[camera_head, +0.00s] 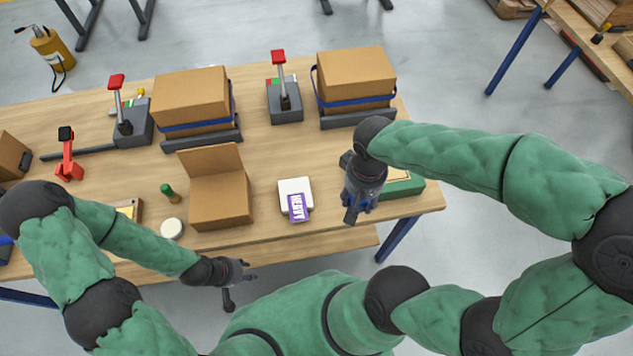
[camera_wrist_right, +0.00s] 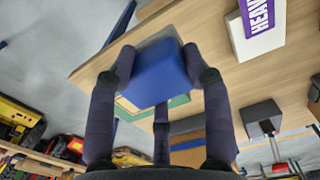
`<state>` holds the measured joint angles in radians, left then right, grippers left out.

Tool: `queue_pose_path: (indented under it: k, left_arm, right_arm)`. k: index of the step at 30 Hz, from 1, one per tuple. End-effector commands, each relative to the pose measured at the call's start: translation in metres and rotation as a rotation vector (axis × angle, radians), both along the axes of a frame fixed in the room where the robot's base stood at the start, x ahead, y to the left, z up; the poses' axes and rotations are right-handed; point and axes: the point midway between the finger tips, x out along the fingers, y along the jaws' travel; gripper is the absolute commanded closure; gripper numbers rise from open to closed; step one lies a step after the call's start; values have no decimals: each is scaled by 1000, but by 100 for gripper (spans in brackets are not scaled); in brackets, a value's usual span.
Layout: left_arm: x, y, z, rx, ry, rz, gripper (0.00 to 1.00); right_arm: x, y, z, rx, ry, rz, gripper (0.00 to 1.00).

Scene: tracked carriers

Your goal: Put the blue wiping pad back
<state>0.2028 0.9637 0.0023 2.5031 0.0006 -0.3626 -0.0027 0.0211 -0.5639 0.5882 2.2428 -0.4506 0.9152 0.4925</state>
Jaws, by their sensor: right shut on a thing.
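The blue wiping pad (camera_wrist_right: 157,78) is between the dark fingers of my right gripper in the right wrist view. My right gripper (camera_head: 358,207) is shut on it; in the head view only small blue parts show among the fingers. This gripper is above the right end of the table, beside a green tray-like box (camera_head: 405,187), which the arm partly hides. I cannot tell the pad's height above the table. My left gripper (camera_head: 243,281) is empty with its fingers apart, in front of the table's near edge.
A white box with a purple HEAVY label (camera_head: 297,207) lies left of my right gripper. An open carton (camera_head: 220,203) stands further left. Strapped cartons (camera_head: 192,97) (camera_head: 357,77) and red-handled devices (camera_head: 285,100) stand at the back. Bare tabletop (camera_head: 270,150) lies between.

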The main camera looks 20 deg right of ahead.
Motion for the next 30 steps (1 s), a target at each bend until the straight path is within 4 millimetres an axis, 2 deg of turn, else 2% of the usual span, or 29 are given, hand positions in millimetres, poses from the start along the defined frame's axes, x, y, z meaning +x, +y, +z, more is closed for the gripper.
queue_pose_path:
  k: [5, 14, 18, 24, 30]
  left_arm:
    - [-1, 0, -11, 0, 1, -1, 60]
    - [0, 0, -32, 0, 1, 0, 60]
    - [0, 0, -44, 0, 1, 0, 60]
    - [0, 0, -54, 0, 1, 0, 60]
    - [0, 0, -56, 0, 1, 0, 60]
  right_arm:
    - [22, 0, -14, 0, 2, -2, 100]
    - [83, 0, -42, -1, 2, -2, 100]
    - [104, 0, -64, 0, 3, -2, 100]
    - [124, 0, -87, 0, 1, -2, 100]
    - [131, 0, -93, 0, 0, -2, 100]
